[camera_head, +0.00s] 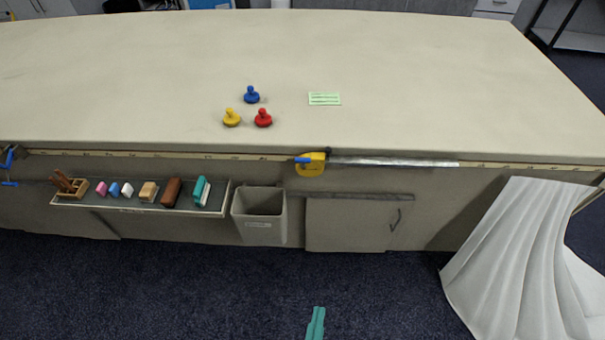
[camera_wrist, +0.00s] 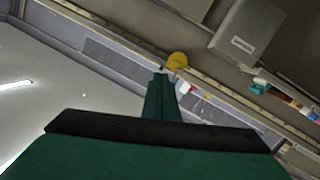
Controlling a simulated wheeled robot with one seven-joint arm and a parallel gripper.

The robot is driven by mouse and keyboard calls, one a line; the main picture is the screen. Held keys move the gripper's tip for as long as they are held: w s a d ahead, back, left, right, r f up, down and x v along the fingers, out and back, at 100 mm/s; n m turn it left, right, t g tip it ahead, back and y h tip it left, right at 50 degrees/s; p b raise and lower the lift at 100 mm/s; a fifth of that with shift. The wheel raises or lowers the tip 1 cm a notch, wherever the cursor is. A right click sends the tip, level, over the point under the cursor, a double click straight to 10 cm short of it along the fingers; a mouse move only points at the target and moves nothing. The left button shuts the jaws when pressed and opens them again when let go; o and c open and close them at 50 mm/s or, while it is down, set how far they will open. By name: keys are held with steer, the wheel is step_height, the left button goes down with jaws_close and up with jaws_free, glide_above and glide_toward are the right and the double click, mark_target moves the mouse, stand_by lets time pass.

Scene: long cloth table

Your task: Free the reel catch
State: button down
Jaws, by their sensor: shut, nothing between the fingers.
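A yellow fitting (camera_head: 313,167) with a blue lever (camera_head: 303,159) sits at the table's front edge, at the left end of a metal strip. It may carry the reel catch, but I cannot tell its parts or whether it is latched. A yellow rounded piece (camera_wrist: 177,60), likely the same fitting, shows just past my fingertips in the wrist view. My teal gripper (camera_head: 316,322) is low in front of the table, over the floor, well apart from the fitting. In the wrist view my gripper (camera_wrist: 160,80) is shut and empty.
A ledge (camera_head: 130,209) with blocks and brushes and a grey bin (camera_head: 259,230) hang on the table front, left of a cabinet door (camera_head: 345,224). White cloth (camera_head: 520,260) drapes at the right. Blue, yellow and red knobs (camera_head: 263,118) and a green card (camera_head: 324,99) lie on the tabletop.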

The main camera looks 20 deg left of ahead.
steer(key=w+a+r+n+t+y, duration=0.1)
steer(key=w+a+n, duration=0.3)
steer(key=w, duration=0.8)
steer(key=w+a+r+n+t+y, duration=0.2)
steer(key=w+a+n, duration=0.3)
steer(key=w, duration=0.7)
steer(key=w+a+r+n+t+y, duration=0.1)
steer(key=w+a+r+n, duration=0.2)
steer(key=w, duration=1)
steer(key=a+n, duration=0.2)
steer(key=n, duration=0.2)
steer(key=shift+a+r+t, duration=0.2)
steer(key=shift+r+t, duration=0.1)
steer(key=shift+r, duration=0.1)
